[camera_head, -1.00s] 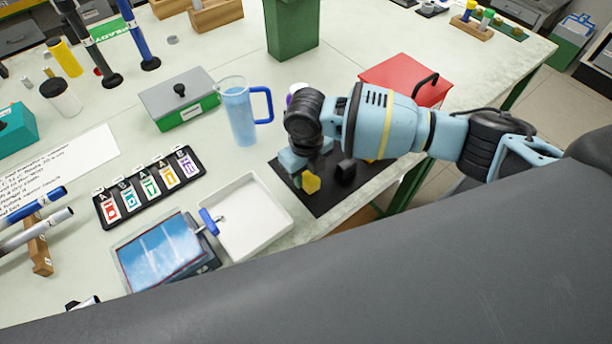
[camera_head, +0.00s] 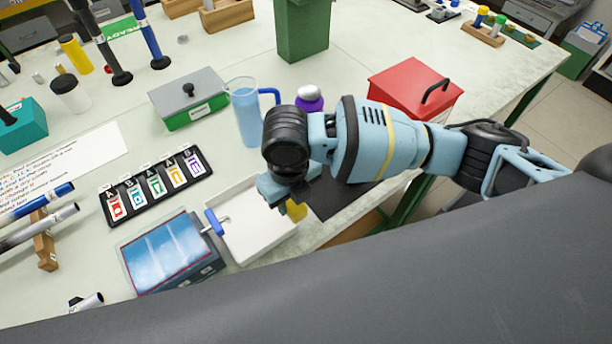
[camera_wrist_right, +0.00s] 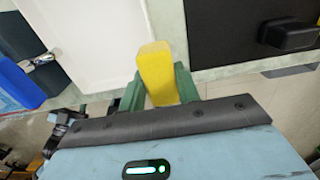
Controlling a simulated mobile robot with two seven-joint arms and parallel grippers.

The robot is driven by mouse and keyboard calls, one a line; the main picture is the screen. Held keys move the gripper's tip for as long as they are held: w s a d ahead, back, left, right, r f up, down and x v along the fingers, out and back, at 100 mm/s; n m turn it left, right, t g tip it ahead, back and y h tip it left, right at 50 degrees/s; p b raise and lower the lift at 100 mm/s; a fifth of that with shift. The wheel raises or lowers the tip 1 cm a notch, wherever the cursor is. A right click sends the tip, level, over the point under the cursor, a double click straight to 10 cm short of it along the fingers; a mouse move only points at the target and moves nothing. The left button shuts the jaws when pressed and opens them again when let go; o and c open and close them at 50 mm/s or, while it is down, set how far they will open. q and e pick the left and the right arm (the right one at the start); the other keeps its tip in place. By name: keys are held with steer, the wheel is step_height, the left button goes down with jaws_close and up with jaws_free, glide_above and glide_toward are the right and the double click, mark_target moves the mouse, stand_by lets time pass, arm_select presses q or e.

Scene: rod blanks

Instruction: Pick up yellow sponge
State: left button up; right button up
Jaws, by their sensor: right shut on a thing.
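The yellow sponge (camera_wrist_right: 156,72) is a small block held between the green fingers of my right gripper (camera_wrist_right: 158,90) in the right wrist view. In the head view the sponge (camera_head: 296,211) shows partly below the wrist, over the right side of the white tray (camera_head: 262,247). My right gripper (camera_head: 285,198) is shut on it, and the arm hides most of the fingers. The tray also shows in the right wrist view (camera_wrist_right: 90,45). My left gripper is not in view.
A dark mat (camera_head: 335,203) lies right of the tray, with a black block on it in the wrist view (camera_wrist_right: 290,35). A blue-handled screen box (camera_head: 168,252) is left of the tray.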

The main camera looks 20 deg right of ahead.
steer(key=s+a, duration=0.4)
steer(key=shift+s+a+r, duration=0.2)
steer(key=shift+s+r, duration=0.1)
steer(key=shift+s, duration=0.05)
